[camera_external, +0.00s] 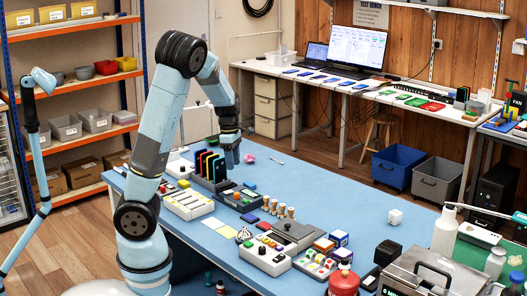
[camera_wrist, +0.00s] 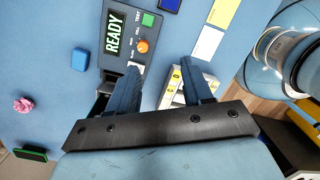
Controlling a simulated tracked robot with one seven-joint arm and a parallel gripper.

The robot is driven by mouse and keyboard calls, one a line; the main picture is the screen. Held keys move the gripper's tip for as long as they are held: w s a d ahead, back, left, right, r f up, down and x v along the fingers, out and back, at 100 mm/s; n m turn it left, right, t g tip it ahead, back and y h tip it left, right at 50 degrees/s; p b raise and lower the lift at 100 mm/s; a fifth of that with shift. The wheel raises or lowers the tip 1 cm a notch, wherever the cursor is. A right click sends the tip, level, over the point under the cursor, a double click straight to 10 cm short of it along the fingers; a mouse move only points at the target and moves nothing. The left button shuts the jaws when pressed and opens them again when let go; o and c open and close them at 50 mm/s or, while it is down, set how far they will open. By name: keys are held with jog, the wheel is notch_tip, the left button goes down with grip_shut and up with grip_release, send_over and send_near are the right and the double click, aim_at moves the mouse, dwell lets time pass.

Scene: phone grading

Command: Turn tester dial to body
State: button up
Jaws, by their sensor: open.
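The tester (camera_wrist: 113,62) is a dark box in the wrist view, with a lit READY display (camera_wrist: 115,32). An orange round knob (camera_wrist: 143,46), apparently the dial, sits on its panel with small white labels around it. The labels are too small to read. A green part (camera_wrist: 148,19) is above the knob. My gripper (camera_wrist: 160,72) is open and empty, its fingers pointing toward the tester's lower right side, apart from the knob. In the external view my gripper (camera_external: 231,158) hangs above the blue table, behind the rack of coloured phones (camera_external: 209,165).
White and yellow cards (camera_wrist: 207,43) lie right. Wooden pegs (camera_external: 281,211) and a button box (camera_external: 265,256) stand nearer the front. The table's back right is mostly clear.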

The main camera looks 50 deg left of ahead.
aim_at(237, 196)
jog(key=w+f+n, duration=0.1)
jog(key=f, duration=0.3)
jog(key=a+f+n+y, duration=0.1)
jog(key=f, duration=0.4)
jog(key=w+f+n, duration=0.1)
jog(key=f, duration=0.4)
jog(key=shift+w+a+f, duration=0.1)
jog(key=shift+w+a, duration=0.1)
jog(key=shift+w, duration=0.15)
jog(key=shift+c, duration=0.5)
grip_shut()
